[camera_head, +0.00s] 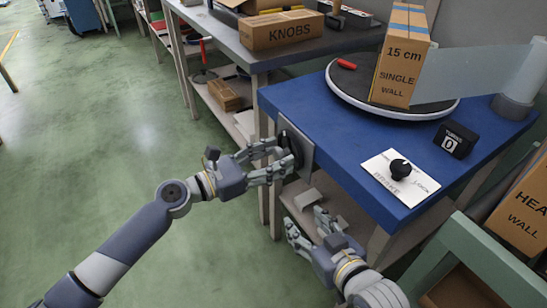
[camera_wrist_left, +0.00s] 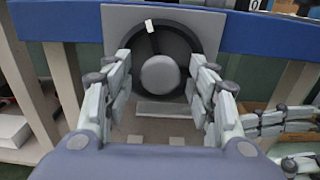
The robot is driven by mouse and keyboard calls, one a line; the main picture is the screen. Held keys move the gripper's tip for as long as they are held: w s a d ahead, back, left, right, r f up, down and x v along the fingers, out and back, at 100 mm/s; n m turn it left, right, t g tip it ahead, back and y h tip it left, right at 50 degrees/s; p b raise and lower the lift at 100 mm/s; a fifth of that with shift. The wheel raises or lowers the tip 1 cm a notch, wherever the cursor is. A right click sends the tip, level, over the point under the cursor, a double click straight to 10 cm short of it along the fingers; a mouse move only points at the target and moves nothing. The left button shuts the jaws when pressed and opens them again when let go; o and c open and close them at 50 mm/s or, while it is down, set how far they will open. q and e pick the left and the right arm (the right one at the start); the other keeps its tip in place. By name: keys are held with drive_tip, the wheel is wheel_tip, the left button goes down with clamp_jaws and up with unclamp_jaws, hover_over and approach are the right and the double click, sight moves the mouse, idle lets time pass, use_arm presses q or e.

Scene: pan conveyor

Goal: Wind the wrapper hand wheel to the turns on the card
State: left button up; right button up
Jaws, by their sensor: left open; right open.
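The dark hand wheel (camera_head: 291,148) is mounted on a grey plate at the blue table's near left side. The left wrist view shows its round grey hub (camera_wrist_left: 160,76) and a white mark at the rim's top, slightly left. My left gripper (camera_head: 272,162) is open, its fingers spread either side of the hub in the wrist view (camera_wrist_left: 162,68); contact is unclear. My right gripper (camera_head: 305,224) is open and empty, below the table edge. The turns counter (camera_head: 455,139) reads 0. The box marked 15 cm SINGLE WALL (camera_head: 399,70) stands upright on the turntable (camera_head: 347,91).
A white plate (camera_head: 385,161) marked BRAKE and LOCK carries a black knob (camera_head: 401,168). Film (camera_head: 465,72) runs from the box to a roll (camera_head: 524,75) at right. A KNOBS box (camera_head: 282,31) sits on the back bench. Open green floor lies at left.

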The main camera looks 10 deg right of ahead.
use_arm(q)
drive_tip(key=c, duration=1)
drive_tip(key=shift+c, duration=0.2)
drive_tip(key=shift+m, duration=0.4)
